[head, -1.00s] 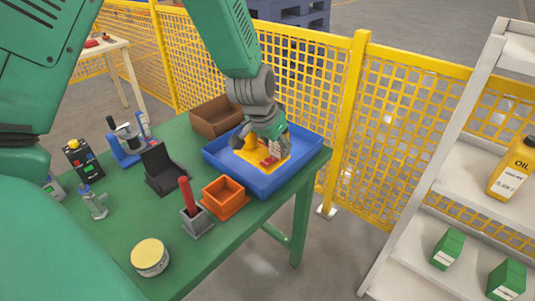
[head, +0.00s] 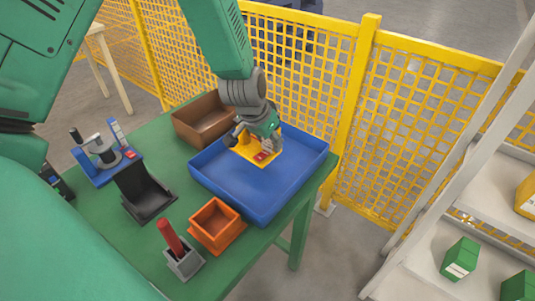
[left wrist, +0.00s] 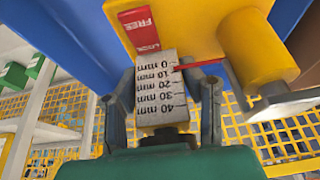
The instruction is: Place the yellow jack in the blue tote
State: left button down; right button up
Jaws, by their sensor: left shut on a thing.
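The yellow jack (head: 246,148) is over the far part of the blue tote (head: 232,194) on the green table. My left gripper (head: 258,141) is shut on the jack from above. In the left wrist view the jack (left wrist: 188,28) shows its yellow body, a red label and a grey millimetre scale between the two fingers (left wrist: 163,98). Blue tote surface (left wrist: 62,38) lies behind it. I cannot tell whether the jack touches the tote floor. The near part of the tote is empty. My right gripper is not in view.
A brown bin (head: 205,120) stands against the tote's far left side. An orange bin (head: 216,226), a grey holder with a red handle (head: 184,262) and a black stand (head: 145,196) are nearby. A yellow fence (head: 398,120) runs behind; a white shelf (head: 425,248) stands right.

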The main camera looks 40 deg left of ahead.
aim_at(263, 147)
pick_arm(q)
jog(key=shift+w+a+f, duration=0.1)
jog(key=shift+a+f, duration=0.05)
jog(key=shift+f, duration=0.35)
jog(key=shift+a+f, duration=0.1)
jog(key=shift+f, duration=0.15)
jog(key=f, duration=0.1)
jog(key=a+f, duration=0.1)
jog(key=f, duration=0.2)
jog(key=shift+a, duration=0.25)
jog(key=shift+d+r, duration=0.15)
jog(key=shift+d, duration=0.4)
jog(key=c, duration=1)
grip_release()
jog(key=shift+d, duration=0.2)
jog(key=shift+c, duration=0.2)
jog(key=shift+a, duration=0.35)
jog(key=shift+a+r, duration=0.15)
jog(key=v, duration=0.7)
jog(key=d+p+v, duration=0.1)
jog(key=v, duration=0.2)
jog(key=shift+a+r, duration=0.1)
jog(key=shift+r, duration=0.3)
jog(key=shift+s+a+r, duration=0.2)
jog(key=shift+s+r, duration=0.1)
jog(key=shift+r, duration=0.15)
jog(key=shift+a, duration=0.2)
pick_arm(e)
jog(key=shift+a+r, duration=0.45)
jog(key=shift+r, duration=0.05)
